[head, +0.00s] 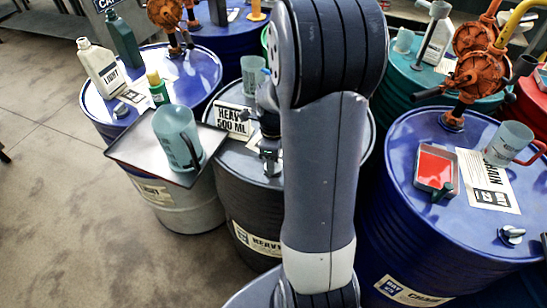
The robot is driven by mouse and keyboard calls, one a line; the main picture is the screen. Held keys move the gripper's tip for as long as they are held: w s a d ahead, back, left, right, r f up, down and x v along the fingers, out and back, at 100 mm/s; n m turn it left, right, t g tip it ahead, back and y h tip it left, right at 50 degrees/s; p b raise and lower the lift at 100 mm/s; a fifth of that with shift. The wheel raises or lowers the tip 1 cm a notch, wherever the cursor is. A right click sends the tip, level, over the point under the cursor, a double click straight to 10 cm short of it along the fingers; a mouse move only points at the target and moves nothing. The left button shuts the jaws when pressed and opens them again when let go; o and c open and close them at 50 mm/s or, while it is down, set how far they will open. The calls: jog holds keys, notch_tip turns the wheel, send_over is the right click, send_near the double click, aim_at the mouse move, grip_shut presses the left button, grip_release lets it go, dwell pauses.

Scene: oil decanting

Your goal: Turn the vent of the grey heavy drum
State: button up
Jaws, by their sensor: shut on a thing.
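The grey heavy drum (232,178) stands in the middle, with a "HEAVY" label on its dark side. A sign reading "HEAVY 500 ML" (233,121) is on its lid. My gripper (270,152) points down at the lid, just left of my large arm link. It is shut on the vent (272,168), a small dark fitting on the lid. The jaws cover most of the vent, so its angle cannot be told. My arm hides the right part of the lid.
A teal measuring jug (177,137) stands on a tray (128,147) at the lid's left. A smaller teal cup (253,74) is behind my gripper. A blue drum (375,220) with a red tray (435,167) stands right. Bare floor lies left.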

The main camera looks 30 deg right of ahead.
dwell(0.6)
jog(key=o, duration=1)
notch_tip(320, 180, up, 11)
jog(key=shift+f, duration=0.15)
notch_tip(320, 180, down, 11)
jog(key=shift+r, duration=0.1)
dwell(0.4)
jog(key=shift+r, duration=0.1)
dwell(0.3)
